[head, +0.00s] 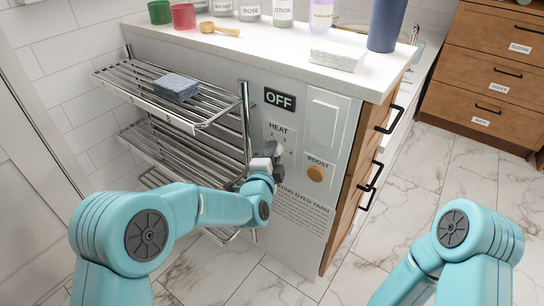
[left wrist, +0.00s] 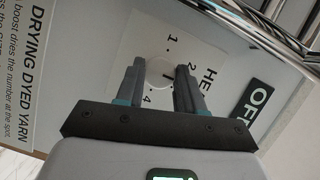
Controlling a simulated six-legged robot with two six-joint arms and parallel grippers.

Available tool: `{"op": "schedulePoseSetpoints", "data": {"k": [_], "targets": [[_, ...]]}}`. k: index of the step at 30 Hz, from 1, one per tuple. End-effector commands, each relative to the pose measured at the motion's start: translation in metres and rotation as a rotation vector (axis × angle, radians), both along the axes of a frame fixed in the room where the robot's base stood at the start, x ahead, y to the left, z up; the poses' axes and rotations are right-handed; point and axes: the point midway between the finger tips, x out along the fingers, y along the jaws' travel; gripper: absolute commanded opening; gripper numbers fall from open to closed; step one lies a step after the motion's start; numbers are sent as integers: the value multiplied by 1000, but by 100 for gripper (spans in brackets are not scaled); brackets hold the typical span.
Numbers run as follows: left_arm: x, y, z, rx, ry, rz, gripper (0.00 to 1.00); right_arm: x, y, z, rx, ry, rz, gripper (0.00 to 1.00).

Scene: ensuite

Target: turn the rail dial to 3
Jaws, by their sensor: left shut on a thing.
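The rail dial (left wrist: 158,72) is a round pale knob under the word HEAT on the grey panel (head: 330,205). In the left wrist view it sits between the two grey fingers of my left gripper (left wrist: 161,88), which is shut on it. Numbers 1, 2 and 4 show around it; a dark mark lies on its face, but I cannot tell which number it points to. In the head view my left gripper (head: 270,152) covers most of the dial. Only my right arm's teal links show at the lower right; its gripper is out of view.
An OFF display (head: 280,99), a white rocker switch (head: 322,118) and an orange BOOST button (head: 316,174) surround the dial. Metal towel rails (head: 185,148) stand close left, with a blue-grey folded cloth (head: 176,87) on top. Bottles line the white counter (head: 262,40).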

Motion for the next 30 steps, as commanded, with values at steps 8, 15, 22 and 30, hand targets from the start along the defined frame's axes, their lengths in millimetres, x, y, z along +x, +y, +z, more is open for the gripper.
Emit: {"op": "schedulePoseSetpoints", "data": {"k": [8, 15, 22, 30], "targets": [[0, -1, -6, 200, -144, -3, 7, 4, -4, -21, -3, -7, -15, 43], [0, -1, -6, 329, -239, -3, 7, 7, -7, -34, -5, -12, -27, 43], [0, -1, -5, 402, -291, -4, 7, 14, -8, -41, -10, -36, -28, 43], [0, -1, -4, 433, -314, -4, 7, 17, -8, -44, -11, -47, -30, 43]]}}
